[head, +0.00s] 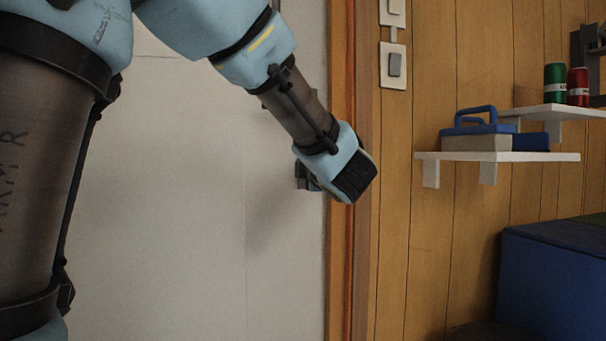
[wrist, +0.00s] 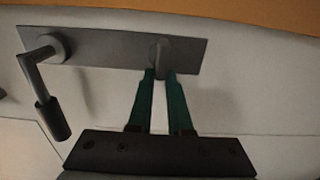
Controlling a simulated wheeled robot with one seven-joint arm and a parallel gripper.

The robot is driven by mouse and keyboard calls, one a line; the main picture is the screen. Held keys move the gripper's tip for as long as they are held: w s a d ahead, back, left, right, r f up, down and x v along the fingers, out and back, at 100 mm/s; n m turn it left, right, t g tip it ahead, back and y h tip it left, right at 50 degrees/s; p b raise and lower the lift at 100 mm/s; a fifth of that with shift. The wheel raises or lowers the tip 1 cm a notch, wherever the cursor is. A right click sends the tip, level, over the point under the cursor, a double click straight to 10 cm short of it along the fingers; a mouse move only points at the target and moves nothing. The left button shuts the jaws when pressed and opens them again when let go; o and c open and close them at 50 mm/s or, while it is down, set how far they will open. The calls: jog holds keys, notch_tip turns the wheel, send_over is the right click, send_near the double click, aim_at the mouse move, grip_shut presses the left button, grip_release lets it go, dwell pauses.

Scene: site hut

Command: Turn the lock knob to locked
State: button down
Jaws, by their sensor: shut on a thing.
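The lock knob (wrist: 158,50) is a small grey knob on a dark lock plate (wrist: 105,48) on the white door (head: 200,200), seen in the wrist view. My gripper (wrist: 161,72) has its two green fingers on either side of the knob, shut on it. The fingertips hide part of the knob, so I cannot tell its exact turn. A grey lever handle (wrist: 42,75) is on the same plate, left of the knob in the wrist view. In the head view my gripper is at the door's right edge, and my wrist hides the knob.
The wooden door frame (head: 340,80) runs close to the right of my wrist. Switches (head: 393,65) are on the plank wall. A white shelf (head: 560,156) with a blue and grey toolbox (head: 478,143) stands out at the right, above a blue box (head: 555,285).

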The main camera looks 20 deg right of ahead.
jog(key=shift+s+d+r, duration=0.15)
jog(key=shift+d+r, duration=0.1)
jog(key=shift+d, duration=0.05)
jog(key=c, duration=1.2)
grip_release()
jog(key=o, duration=0.4)
jog(key=shift+c, duration=0.2)
jog(key=shift+a+f, duration=0.1)
jog(key=shift+a, duration=0.05)
jog(key=s+a+p, duration=0.1)
jog(key=s, duration=0.9)
jog(key=shift+s+a, duration=0.2)
jog(key=shift+s, duration=0.15)
